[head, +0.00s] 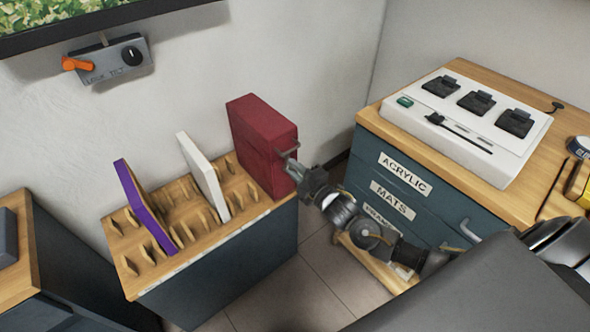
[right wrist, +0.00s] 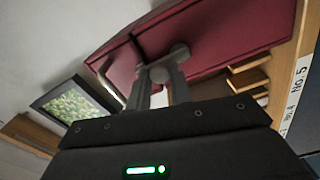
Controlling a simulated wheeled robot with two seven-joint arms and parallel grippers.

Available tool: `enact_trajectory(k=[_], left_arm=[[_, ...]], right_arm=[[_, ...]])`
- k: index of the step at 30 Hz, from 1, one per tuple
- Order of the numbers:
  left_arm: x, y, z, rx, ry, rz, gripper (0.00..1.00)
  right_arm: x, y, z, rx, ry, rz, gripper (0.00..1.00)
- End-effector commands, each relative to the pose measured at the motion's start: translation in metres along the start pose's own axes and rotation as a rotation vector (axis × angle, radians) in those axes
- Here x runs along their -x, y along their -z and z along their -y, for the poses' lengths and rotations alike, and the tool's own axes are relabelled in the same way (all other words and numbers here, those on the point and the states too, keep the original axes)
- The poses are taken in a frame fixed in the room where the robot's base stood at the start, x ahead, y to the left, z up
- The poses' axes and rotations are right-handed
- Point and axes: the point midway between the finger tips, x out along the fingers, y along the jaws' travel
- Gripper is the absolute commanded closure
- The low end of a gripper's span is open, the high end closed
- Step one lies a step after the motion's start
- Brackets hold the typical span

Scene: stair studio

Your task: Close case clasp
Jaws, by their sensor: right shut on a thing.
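The dark red case (head: 262,145) stands upright at the right end of the wooden rack, and it also fills the top of the right wrist view (right wrist: 215,38). A grey metal fitting (head: 288,151) sticks out from its front side; I cannot tell clearly whether it is the clasp or a handle. My right gripper (head: 295,167) is at this fitting, with its fingers shut on it. In the right wrist view the fitting (right wrist: 160,73) sits between the fingertips, against the red side. The clasp's exact position is partly hidden by the fingers. My left gripper is out of view.
The wooden slotted rack (head: 127,268) also holds a white panel (head: 203,172) and a purple-edged panel (head: 146,205). A drawer cabinet (head: 405,183) stands to the right, bearing a white device (head: 465,125). A grey switch box (head: 110,62) with an orange lever is on the wall.

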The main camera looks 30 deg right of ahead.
Motion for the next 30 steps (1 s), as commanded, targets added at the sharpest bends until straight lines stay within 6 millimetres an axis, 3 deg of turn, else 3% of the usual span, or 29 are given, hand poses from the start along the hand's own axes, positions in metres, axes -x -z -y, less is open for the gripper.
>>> enact_trajectory(k=[1, 6, 16, 30], left_arm=[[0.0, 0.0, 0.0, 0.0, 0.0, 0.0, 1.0], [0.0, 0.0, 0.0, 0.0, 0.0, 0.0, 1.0], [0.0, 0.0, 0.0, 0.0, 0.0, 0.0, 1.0], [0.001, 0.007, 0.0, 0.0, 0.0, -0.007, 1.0]], right_arm=[[0.0, 0.001, 0.001, -0.001, 0.002, -0.003, 0.76], [0.0, 0.001, 0.001, -0.001, 0.001, -0.002, 0.57], [0.006, 0.0, 0.001, -0.001, 0.003, 0.0, 0.57], [0.089, 0.0, 0.002, -0.002, 0.004, -0.002, 0.57]])
